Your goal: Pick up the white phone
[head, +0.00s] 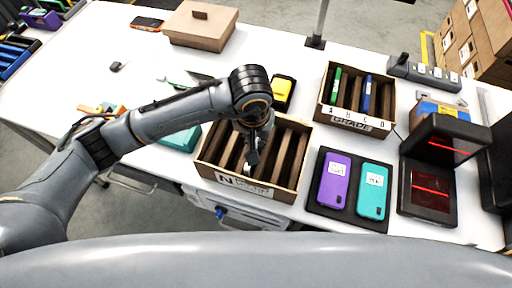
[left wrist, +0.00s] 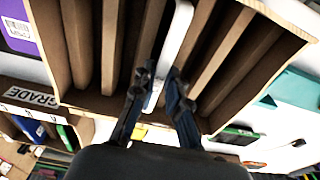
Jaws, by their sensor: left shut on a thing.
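The white phone (left wrist: 176,42) stands on edge in a slot of the slotted carton, between brown dividers, in the left wrist view. My left gripper (left wrist: 158,88) has its two fingers on either side of the phone's near end and is shut on it. In the head view my left gripper (head: 249,160) reaches down into the carton (head: 207,168) marked N, and its arm and fingers hide most of the phone there. My right gripper is in neither view.
A second carton (head: 359,127) marked GRADE holds a green and a blue phone. A purple phone (head: 334,181) and a teal phone (head: 373,190) lie on a black mat. A black scanner (head: 428,188) stands right. A closed brown box (head: 202,24) sits at the back.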

